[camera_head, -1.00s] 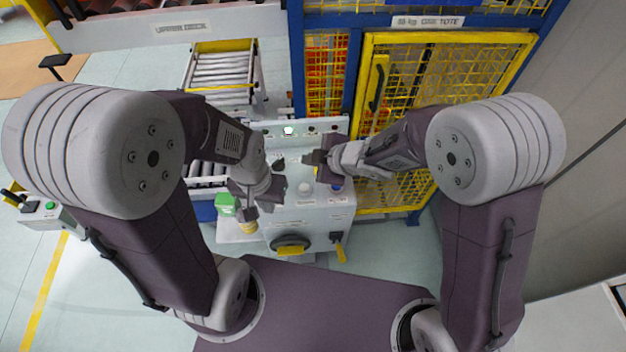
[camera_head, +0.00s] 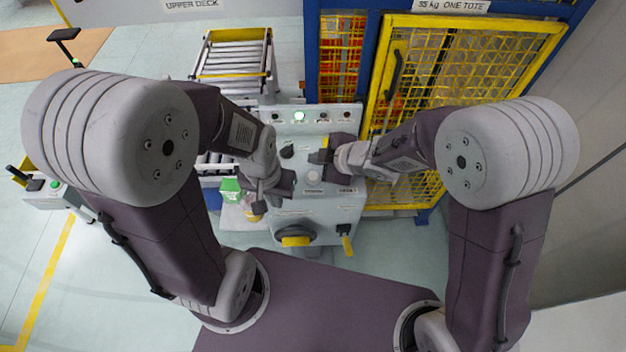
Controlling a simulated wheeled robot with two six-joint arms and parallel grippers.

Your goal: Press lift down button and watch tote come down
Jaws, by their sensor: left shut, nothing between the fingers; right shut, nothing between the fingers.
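I cannot read which control is lift down. My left gripper (camera_head: 262,203) is shut and empty over the panel's left front edge. My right gripper (camera_head: 318,157) is shut and empty over the panel's middle, hiding controls beneath it; contact cannot be told. Orange shapes (camera_head: 340,62), perhaps totes, show behind the yellow mesh.
A yellow mesh gate (camera_head: 460,75) in a blue frame stands behind the panel at right. A roller conveyor (camera_head: 233,62) lies at back left.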

